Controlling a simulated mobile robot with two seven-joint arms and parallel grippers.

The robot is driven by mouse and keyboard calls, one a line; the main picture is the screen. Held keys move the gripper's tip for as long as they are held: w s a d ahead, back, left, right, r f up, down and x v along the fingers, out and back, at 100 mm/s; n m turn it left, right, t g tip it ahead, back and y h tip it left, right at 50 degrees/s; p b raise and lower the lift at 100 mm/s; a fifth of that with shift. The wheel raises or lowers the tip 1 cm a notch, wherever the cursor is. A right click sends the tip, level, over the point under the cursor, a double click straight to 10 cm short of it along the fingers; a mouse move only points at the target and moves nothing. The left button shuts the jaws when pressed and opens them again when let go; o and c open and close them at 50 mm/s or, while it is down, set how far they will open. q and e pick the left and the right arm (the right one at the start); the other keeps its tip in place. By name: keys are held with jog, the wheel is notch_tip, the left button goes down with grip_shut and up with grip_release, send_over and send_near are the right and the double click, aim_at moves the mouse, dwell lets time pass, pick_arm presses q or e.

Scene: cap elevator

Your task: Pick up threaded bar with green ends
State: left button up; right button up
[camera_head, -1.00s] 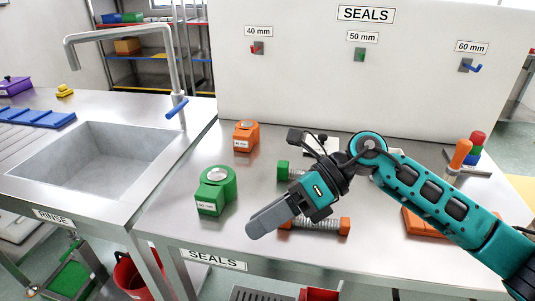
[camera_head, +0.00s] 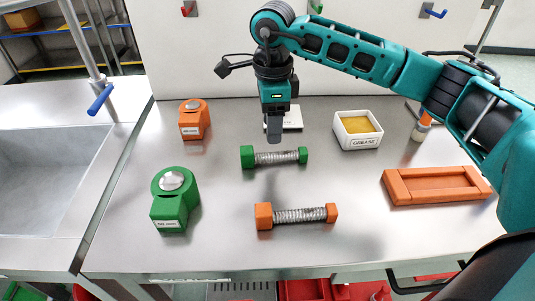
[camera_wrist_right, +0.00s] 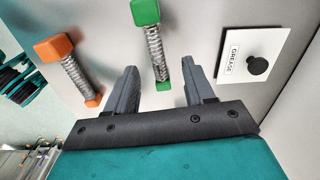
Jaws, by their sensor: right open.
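The threaded bar with green ends (camera_head: 275,157) lies on the steel table in the middle of the head view, its length running left to right. My right gripper (camera_head: 274,134) points down just above and behind this bar. In the right wrist view, the open fingers (camera_wrist_right: 158,92) stand on either side of the green-ended bar (camera_wrist_right: 155,52), with nothing between them gripped. A gap shows between the fingertips and the bar. My left gripper is not in view.
A similar bar with orange ends (camera_head: 297,215) lies in front. A green block (camera_head: 173,205) and an orange block (camera_head: 194,120) stand left. A grease tray (camera_head: 358,130) and an orange frame (camera_head: 437,186) lie right. A white grease lid (camera_wrist_right: 251,62) lies behind the gripper.

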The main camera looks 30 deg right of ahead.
aim_at(269, 153)
jog(key=f, duration=0.4)
jog(key=a+f, duration=0.1)
jog(key=f, duration=0.1)
jog(key=shift+s+f+p, duration=0.25)
jog(key=shift+f+p, duration=0.05)
grip_shut()
dwell(0.4)
